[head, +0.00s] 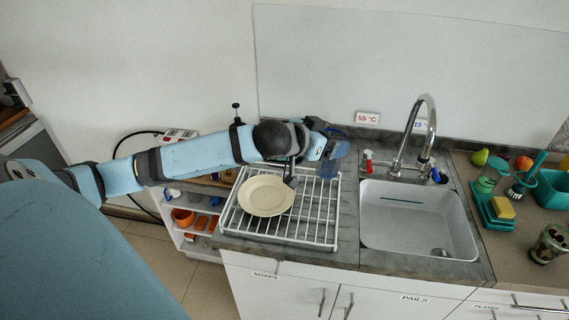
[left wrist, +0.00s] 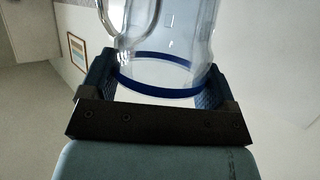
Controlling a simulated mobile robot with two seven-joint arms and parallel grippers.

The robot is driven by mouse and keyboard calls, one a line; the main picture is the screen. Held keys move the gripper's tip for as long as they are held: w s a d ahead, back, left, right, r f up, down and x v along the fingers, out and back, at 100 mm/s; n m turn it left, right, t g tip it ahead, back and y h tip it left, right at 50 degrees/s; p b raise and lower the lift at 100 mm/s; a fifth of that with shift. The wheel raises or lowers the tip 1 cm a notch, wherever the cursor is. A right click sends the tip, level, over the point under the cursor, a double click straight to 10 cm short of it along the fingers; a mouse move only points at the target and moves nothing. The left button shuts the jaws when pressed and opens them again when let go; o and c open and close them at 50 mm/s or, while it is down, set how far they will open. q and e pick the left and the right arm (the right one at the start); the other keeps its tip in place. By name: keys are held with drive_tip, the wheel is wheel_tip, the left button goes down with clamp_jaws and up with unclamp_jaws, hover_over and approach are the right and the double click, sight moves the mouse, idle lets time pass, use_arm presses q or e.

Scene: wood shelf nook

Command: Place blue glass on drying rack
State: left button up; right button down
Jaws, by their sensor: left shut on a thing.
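The blue glass (head: 329,167) is see-through pale blue and is held over the back right corner of the white wire drying rack (head: 318,222). In the left wrist view the glass (left wrist: 175,48) shows a handle and a dark blue band at the end nearest the camera. My left gripper (head: 330,150) is shut on it, with a blue-padded finger on each side in the left wrist view (left wrist: 155,85). The gripper and arm partly hide the glass and the rack's back edge. I cannot tell whether the glass touches the rack. My right gripper is not in view.
A cream plate (head: 266,195) lies on the rack's left part; the rack's right and front wires are bare. The sink (head: 418,222) and tap (head: 424,130) are to the right. A red-topped bottle (head: 367,161) stands between rack and sink.

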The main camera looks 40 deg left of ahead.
use_arm(q)
wheel_tip(320, 180, down, 18)
drive_tip(key=w+a, duration=0.1)
drive_tip(key=a, duration=0.1)
drive_tip(key=shift+a+p, duration=0.2)
drive_tip(key=shift+p, duration=0.2)
